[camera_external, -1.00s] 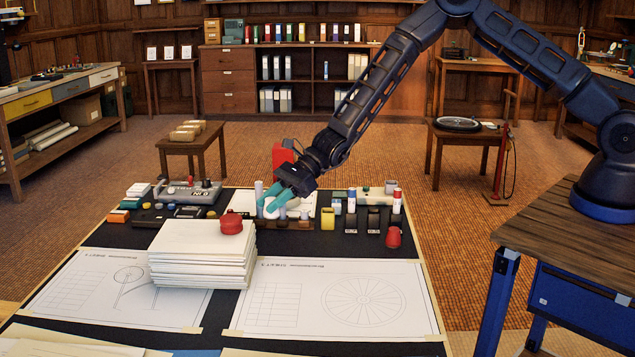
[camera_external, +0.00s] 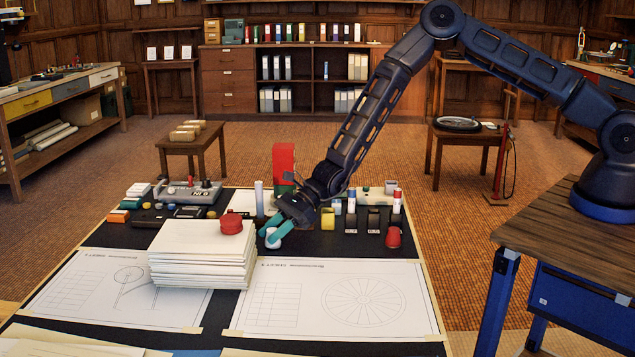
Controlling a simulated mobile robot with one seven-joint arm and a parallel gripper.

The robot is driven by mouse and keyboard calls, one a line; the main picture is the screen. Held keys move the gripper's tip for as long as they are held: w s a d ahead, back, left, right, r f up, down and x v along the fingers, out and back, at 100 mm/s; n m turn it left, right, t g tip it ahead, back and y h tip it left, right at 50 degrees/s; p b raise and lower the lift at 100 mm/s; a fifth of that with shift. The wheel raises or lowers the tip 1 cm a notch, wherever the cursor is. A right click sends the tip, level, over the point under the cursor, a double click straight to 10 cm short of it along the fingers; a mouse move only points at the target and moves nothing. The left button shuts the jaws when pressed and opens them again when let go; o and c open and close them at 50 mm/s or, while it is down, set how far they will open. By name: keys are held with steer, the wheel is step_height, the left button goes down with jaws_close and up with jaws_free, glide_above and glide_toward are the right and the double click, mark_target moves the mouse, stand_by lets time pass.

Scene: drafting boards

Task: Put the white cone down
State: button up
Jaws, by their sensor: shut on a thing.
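The white cone (camera_external: 273,238) is between the teal fingertips of my gripper (camera_external: 271,231). My gripper is shut on it and points down and to the left. The cone is low over the dark board (camera_external: 318,246), just right of the stack of white sheets. I cannot tell whether it touches the board. The fingers hide part of the cone.
The stack of white sheets (camera_external: 203,262) with a red object (camera_external: 231,223) on top stands close on the left. Holders and upright cylinders line the back right, with a red cone-like piece (camera_external: 393,238). The drawing sheet (camera_external: 335,300) in front is clear.

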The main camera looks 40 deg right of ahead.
steer(key=shift+f, duration=0.1)
steer(key=o, duration=1)
steer(key=v, duration=1.2)
